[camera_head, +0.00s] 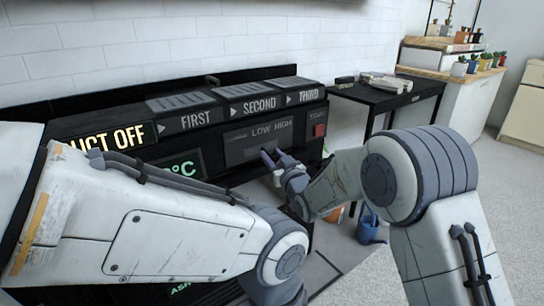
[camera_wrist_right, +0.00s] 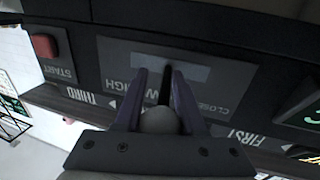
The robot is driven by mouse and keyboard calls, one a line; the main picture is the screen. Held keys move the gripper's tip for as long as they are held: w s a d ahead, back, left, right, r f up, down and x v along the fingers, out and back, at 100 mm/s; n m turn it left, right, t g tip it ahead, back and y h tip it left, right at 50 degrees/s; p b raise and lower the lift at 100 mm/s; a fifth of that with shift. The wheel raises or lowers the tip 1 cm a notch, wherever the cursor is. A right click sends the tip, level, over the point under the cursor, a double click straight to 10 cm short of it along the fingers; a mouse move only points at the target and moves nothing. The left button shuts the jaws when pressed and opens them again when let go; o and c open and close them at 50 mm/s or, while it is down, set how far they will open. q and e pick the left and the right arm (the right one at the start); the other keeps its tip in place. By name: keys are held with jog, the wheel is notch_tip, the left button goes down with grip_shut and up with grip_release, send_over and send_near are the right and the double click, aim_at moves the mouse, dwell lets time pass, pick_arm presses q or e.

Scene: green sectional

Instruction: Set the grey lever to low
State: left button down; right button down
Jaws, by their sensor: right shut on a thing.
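The grey lever (camera_wrist_right: 158,121) shows in the right wrist view as a rounded knob with a dark stem between the two fingers. The stem meets a lighter slot strip on the grey control panel (camera_head: 258,142), which is marked LOW and HIGH. My right gripper (camera_head: 271,156) reaches the lower part of this panel and is shut on the lever; it also shows in the right wrist view (camera_wrist_right: 160,82). The fingers hide part of the LOW lettering there. In the head view the lever is hidden by the gripper. My left arm crosses the foreground; its gripper is out of view.
A red START button (camera_head: 320,130) sits right of the panel. The dark machine (camera_head: 190,135) bears FIRST, SECOND and THIRD labels and a lit display at left. A black side table (camera_head: 385,92) stands to the right. A blue watering can (camera_head: 371,228) is on the floor.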

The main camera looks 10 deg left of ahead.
jog(key=shift+w+d+r, duration=0.15)
jog(key=shift+w+d, duration=0.05)
jog(key=shift+d, duration=0.05)
jog(key=c, duration=0.8)
grip_release()
jog(key=shift+c, duration=0.2)
jog(key=shift+a, duration=0.1)
jog(key=w+d+b+v, duration=0.1)
jog(key=b+v, duration=0.1)
jog(key=v, duration=1)
jog(key=shift+d+b, duration=0.25)
jog(key=shift+b, duration=0.05)
